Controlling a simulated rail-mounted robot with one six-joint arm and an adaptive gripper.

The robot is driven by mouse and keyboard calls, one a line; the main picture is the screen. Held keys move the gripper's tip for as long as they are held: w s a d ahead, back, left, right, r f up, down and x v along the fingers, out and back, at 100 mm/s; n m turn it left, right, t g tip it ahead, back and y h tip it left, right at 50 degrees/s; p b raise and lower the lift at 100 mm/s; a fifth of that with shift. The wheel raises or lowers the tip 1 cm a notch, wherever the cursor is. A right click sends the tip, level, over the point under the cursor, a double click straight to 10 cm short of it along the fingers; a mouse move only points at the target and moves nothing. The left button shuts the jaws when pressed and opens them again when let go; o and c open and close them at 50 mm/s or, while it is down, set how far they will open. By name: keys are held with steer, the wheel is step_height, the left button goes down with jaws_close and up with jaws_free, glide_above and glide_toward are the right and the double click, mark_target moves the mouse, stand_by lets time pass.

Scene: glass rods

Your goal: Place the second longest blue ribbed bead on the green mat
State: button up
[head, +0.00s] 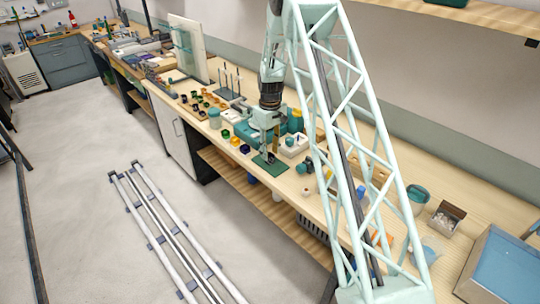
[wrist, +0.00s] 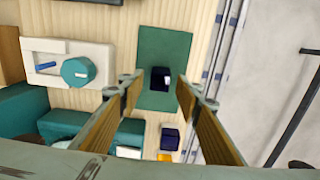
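The green mat (wrist: 165,45) lies on the bench below my gripper (wrist: 158,84). It also shows in the head view (head: 275,168), with my gripper (head: 266,148) above it. A dark blue bead (wrist: 160,79) appears on the mat, between the fingertips in the wrist view. Gaps show between it and both fingers, so my gripper is open. Its ribs and length cannot be made out. Another dark blue bead (wrist: 169,139) stands off the mat, beside the right finger; in the head view a blue bead (head: 245,149) is left of the mat.
A yellow bead (wrist: 165,156) is close to the second blue bead. The bench's front edge runs close along the mat's right side in the wrist view.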

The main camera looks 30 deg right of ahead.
step_height(320, 180, up, 10)
steer(key=shift+f, duration=0.15)
stand_by(0.4)
stand_by(0.6)
